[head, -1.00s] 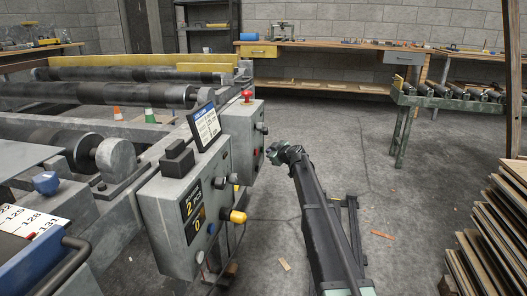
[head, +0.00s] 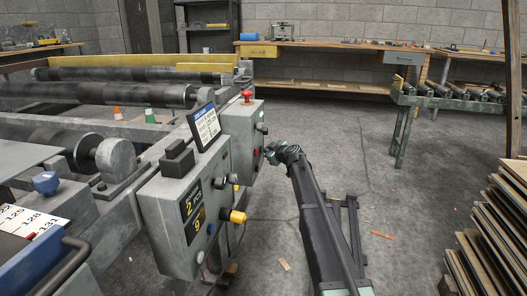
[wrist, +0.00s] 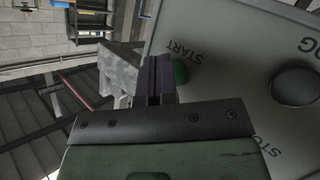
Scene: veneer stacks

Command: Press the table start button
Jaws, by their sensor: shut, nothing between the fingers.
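In the wrist view, the green start button (wrist: 180,72) sits on a grey panel beside the printed word START. My gripper (wrist: 155,78) is shut with nothing in it. Its dark fingers overlap the left edge of the button in the picture; I cannot tell whether they touch it. In the head view, my gripper (head: 268,154) is at the right-hand face of the farther grey control box (head: 241,142), close to its side. The start button itself cannot be made out there.
A red mushroom button (head: 247,96) tops the box. A nearer control box (head: 165,222) carries a yellow knob (head: 238,217).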

